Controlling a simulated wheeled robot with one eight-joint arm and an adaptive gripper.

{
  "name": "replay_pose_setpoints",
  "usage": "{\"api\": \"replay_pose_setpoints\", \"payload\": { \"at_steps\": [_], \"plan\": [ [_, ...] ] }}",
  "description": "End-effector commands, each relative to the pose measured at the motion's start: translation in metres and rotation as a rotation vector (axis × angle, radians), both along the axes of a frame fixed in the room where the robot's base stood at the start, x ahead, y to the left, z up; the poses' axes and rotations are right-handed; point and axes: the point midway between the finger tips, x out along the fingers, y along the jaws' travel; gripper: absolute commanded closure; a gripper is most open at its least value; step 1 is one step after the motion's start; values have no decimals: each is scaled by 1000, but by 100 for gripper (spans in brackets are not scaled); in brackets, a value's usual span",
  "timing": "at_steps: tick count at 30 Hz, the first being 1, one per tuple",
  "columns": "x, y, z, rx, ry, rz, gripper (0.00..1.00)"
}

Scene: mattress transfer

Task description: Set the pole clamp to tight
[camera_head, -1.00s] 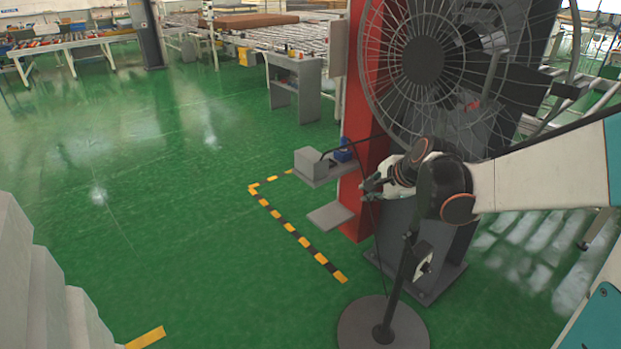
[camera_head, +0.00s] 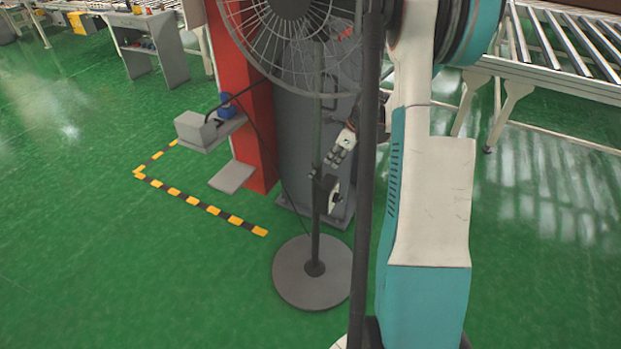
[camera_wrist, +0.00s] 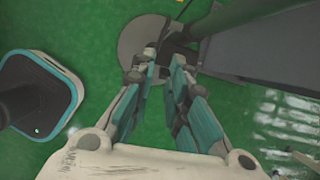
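A black pedestal fan (camera_head: 290,50) stands on a round grey base (camera_head: 312,272) with a thin upright pole (camera_head: 316,235). The round base (camera_wrist: 130,40) shows beyond the fingertips; the clamp is not clear there.
A red column (camera_head: 257,140) and a grey cabinet (camera_head: 300,150) stand close behind the fan. A grey box (camera_head: 195,128) on a shelf is to the left. Yellow-black floor tape (camera_head: 200,204) borders open green floor. A roller conveyor (camera_head: 570,75) is at the right.

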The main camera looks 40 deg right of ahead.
Motion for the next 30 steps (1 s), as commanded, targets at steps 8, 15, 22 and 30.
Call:
{"api": "replay_pose_setpoints", "payload": {
  "at_steps": [8, 15, 22, 30],
  "plan": [
    [11, 3, -23, 54, 24, -64, 85],
    [25, 9, -60, 53, 24, -62, 85],
    [41, 15, -102, 52, 24, -61, 85],
    [54, 20, -136, 52, 24, -63, 85]
  ]
}}
